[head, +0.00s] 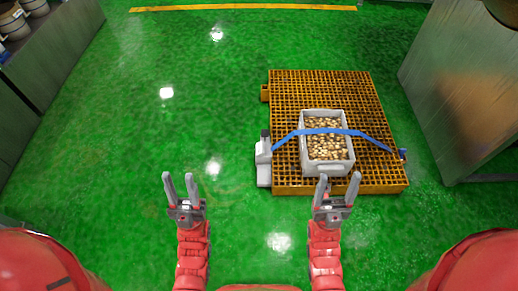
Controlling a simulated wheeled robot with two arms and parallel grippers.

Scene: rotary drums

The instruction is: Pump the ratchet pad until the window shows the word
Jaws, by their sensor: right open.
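A pale grey unit (263,165) with a dark top, apparently the ratchet, sits at the left edge of the yellow grated platform (385,105). A blue strap (330,131) runs from it over a grey crate (342,168) to the platform's right edge. No separate pad, window or word can be made out at this size. My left gripper (178,177) is open and empty over the green floor, left of the unit. My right gripper (338,179) is open and empty in front of the crate, its fingertips overlapping the crate's near edge in the picture; contact cannot be told.
The crate is full of small brown and pale pieces (328,147). A metal cabinet (455,85) stands at the right. A grey counter (55,45) with drums (14,22) is at the upper left. The green floor (150,120) left of the platform is clear.

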